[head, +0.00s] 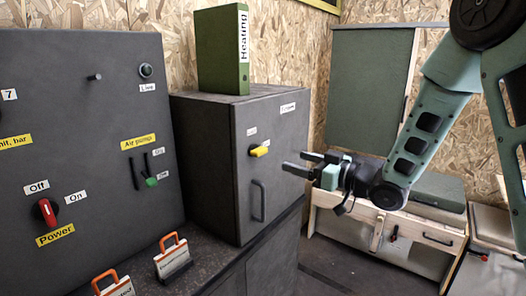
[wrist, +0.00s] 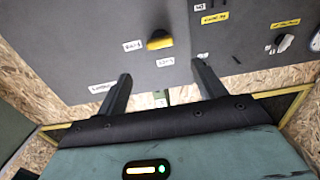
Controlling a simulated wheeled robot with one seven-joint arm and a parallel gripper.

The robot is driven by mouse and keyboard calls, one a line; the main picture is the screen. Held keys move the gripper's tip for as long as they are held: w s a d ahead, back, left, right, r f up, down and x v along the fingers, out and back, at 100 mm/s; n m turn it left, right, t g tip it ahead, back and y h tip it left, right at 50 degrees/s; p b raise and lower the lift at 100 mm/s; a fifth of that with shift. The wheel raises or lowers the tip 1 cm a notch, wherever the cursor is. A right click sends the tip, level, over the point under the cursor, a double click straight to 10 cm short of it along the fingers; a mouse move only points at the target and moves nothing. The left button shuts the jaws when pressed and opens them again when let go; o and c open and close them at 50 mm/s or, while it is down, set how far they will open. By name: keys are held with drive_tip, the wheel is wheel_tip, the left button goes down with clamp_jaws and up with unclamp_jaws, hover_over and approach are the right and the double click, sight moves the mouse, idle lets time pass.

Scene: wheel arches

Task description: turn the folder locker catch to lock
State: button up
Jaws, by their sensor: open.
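The folder locker (head: 225,160) is a dark grey box with a green folder marked "Heating" (head: 222,50) standing on top. Its catch is a yellow knob (head: 258,151) on the door, with small white labels beside it. In the wrist view the yellow catch (wrist: 159,40) lies beyond my fingertips, roughly between them, with a white label on either side. My gripper (head: 300,164) is to the right of the door, pointing at it. In the wrist view my gripper (wrist: 162,72) is open and empty, apart from the catch. The label texts are too small to read surely.
A door handle (head: 258,201) sticks out below the catch. A grey panel (head: 80,140) with switches and a red power knob (head: 47,212) stands at left. Orange-handled holders (head: 172,256) stand on the dark counter. A wooden bench (head: 385,235) is behind my arm.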

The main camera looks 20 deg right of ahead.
sight(263, 152)
drive_tip(key=p+x, duration=0.2)
drive_tip(key=x, duration=0.9)
drive_tip(key=shift+w+a, duration=0.2)
drive_tip(key=shift+w, duration=0.1)
drive_tip(key=c, duration=1)
